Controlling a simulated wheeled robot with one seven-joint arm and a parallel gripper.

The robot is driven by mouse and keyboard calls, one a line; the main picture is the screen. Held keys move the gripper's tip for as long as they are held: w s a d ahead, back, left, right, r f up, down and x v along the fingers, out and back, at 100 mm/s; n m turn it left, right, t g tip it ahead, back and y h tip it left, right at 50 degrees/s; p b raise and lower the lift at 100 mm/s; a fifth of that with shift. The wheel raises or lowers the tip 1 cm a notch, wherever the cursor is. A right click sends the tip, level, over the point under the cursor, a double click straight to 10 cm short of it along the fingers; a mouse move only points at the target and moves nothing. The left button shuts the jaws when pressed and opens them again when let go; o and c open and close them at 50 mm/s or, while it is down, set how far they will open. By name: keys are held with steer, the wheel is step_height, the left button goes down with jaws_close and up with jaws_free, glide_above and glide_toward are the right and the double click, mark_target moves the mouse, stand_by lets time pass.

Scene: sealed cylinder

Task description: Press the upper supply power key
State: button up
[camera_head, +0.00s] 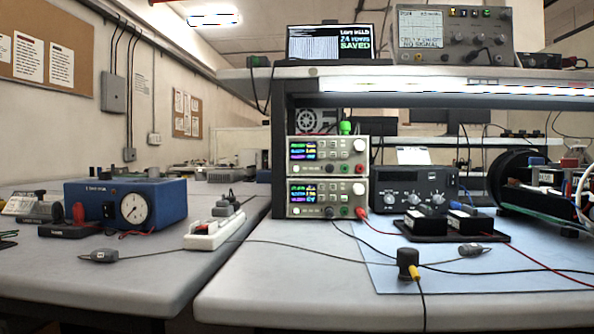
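Two white bench supplies are stacked on the right bench under the shelf. The upper supply (345,148) has a lit colour display (303,151) at its left, small keys in the middle and a round knob (359,146) at its right. The lower supply (345,190) sits directly beneath it, also with a lit display (303,193). The power key of the upper supply is too small to pick out surely on the panel. A green plug stands above the upper supply (346,127). My gripper is not in view.
A red lead and a black lead run from the lower supply across the blue mat (380,275). A black cylinder (408,264) stands on the mat's front part. A white power strip (214,231) lies left of the stack. The shelf (400,74) overhangs the supplies.

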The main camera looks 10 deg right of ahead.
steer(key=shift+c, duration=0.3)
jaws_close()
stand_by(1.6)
